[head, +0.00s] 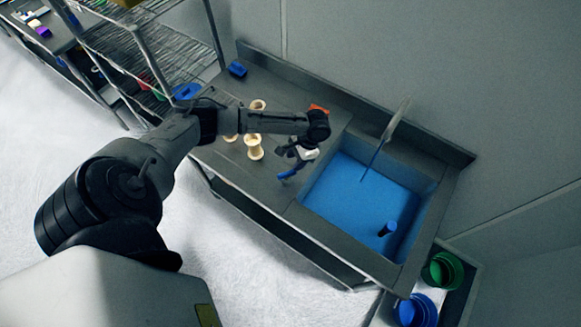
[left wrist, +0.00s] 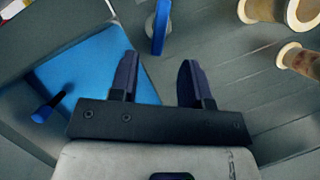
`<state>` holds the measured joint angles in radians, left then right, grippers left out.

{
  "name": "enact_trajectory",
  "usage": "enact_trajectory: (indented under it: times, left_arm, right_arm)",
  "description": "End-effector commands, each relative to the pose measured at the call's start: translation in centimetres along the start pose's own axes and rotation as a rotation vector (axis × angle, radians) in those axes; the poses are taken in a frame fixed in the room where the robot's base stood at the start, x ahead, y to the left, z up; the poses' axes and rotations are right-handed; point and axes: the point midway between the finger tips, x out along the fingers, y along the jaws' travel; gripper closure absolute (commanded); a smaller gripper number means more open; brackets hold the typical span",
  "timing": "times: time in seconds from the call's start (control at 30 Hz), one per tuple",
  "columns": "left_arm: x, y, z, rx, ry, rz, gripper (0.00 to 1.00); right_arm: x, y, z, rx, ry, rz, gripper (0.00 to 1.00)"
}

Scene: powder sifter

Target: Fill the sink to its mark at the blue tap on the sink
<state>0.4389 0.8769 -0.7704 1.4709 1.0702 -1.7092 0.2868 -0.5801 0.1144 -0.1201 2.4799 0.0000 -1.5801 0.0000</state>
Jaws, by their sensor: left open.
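The sink (head: 423,232) is set in the right part of the steel counter, and a blue surface fills its basin; it shows at the left in the left wrist view (left wrist: 85,70). I cannot make out a mark. A grey spout (head: 395,120) stands over the sink, with a thin blue line below it that looks like a water stream. A blue handle (head: 288,173) is beside the sink, near my left gripper (head: 292,156). In the left wrist view the handle (left wrist: 160,28) lies beyond my open, empty fingers (left wrist: 158,80), apart from them. My right gripper is out of view.
A dark blue cylinder (head: 388,228) stands in the basin. Several cream spool-shaped pieces (head: 254,147) stand on the counter left of the sink. An orange item (head: 319,109) is behind my wrist. Green (head: 441,270) and blue (head: 415,311) containers stand at the lower right.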

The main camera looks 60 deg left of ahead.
Motion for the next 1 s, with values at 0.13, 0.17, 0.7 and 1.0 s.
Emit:
enact_trajectory:
  times: [0.13, 0.17, 0.7, 1.0]
  left_arm:
    - [-2.6, 0.0, -0.1, 0.0, 0.003, 0.001, 0.56]
    - [-3.0, 0.0, -0.1, 0.001, 0.003, 0.0, 0.56]
    - [-5.8, 0.0, 0.0, 0.0, 0.001, 0.001, 0.56]
    - [-5.8, 0.0, 0.0, 0.0, 0.0, 0.001, 0.56]
  right_arm:
    - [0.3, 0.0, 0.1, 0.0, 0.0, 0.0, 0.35]
    - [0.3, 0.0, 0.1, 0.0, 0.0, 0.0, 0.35]
    - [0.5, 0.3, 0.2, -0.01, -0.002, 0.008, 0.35]
    - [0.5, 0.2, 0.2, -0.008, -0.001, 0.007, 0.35]
